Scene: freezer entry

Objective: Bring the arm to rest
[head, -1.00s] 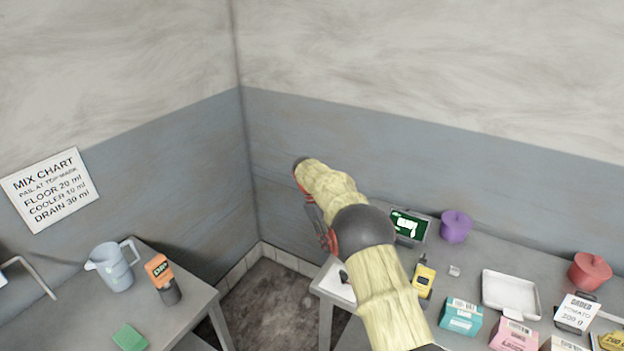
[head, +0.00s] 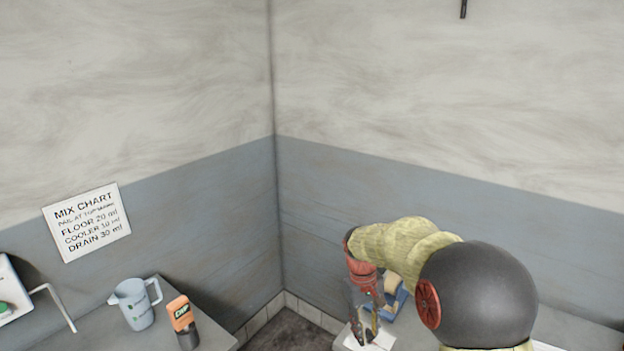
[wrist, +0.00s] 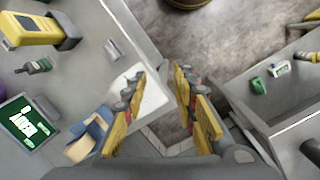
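My arm reaches in from the lower right of the head view, bent at a dark round joint. My gripper (head: 364,334) hangs down near the corner of the right-hand table, fingers pointing downward. In the wrist view my gripper (wrist: 160,76) has its two yellow-padded fingers apart with nothing between them. Beneath and beside the left finger a white flat piece (wrist: 153,97) lies at the table edge. A blue holder with a tan part (wrist: 88,138) is left of the fingers; I cannot tell whether anything touches it.
The right-hand table (wrist: 90,75) bears a yellow device (wrist: 32,28), a small dark bottle (wrist: 34,66) and a green-screened display (wrist: 24,124). Another table holds a blue pitcher (head: 136,306) and an orange-and-dark bottle (head: 182,322). Bare floor (head: 283,330) lies between the tables. A mix chart (head: 87,222) hangs on the wall.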

